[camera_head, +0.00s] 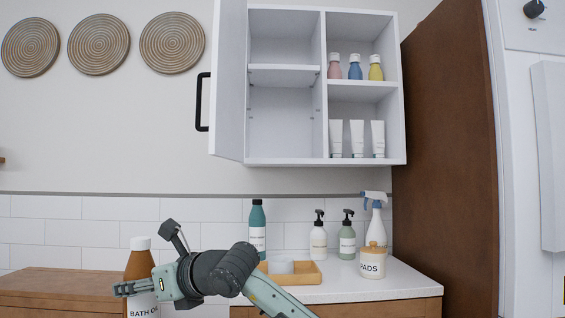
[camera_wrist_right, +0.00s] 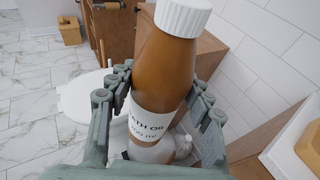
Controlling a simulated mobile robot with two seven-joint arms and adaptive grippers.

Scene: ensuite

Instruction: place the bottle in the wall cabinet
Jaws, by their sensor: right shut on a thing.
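The bottle (camera_head: 139,265) is amber-brown with a white cap and a white label reading "BATH OIL". It is upright at the lower left of the head view; the right wrist view also shows the bottle (camera_wrist_right: 165,75) between the fingers. My right gripper (camera_head: 132,289) is shut around the bottle's body. In the wrist view, my right gripper (camera_wrist_right: 160,115) has a finger on each side of it. The white wall cabinet (camera_head: 325,90) hangs above and to the right, its door (camera_head: 229,80) swung open on the left. Both left compartments look empty. My left gripper is not in view.
Small pink, blue and yellow bottles (camera_head: 355,67) fill the upper right compartment; white tubes (camera_head: 357,138) stand in the lower right one. The counter (camera_head: 405,284) below holds a teal bottle (camera_head: 257,228), pump bottles (camera_head: 318,238), a spray bottle (camera_head: 375,222), a pads jar (camera_head: 372,262) and a wooden tray (camera_head: 305,273).

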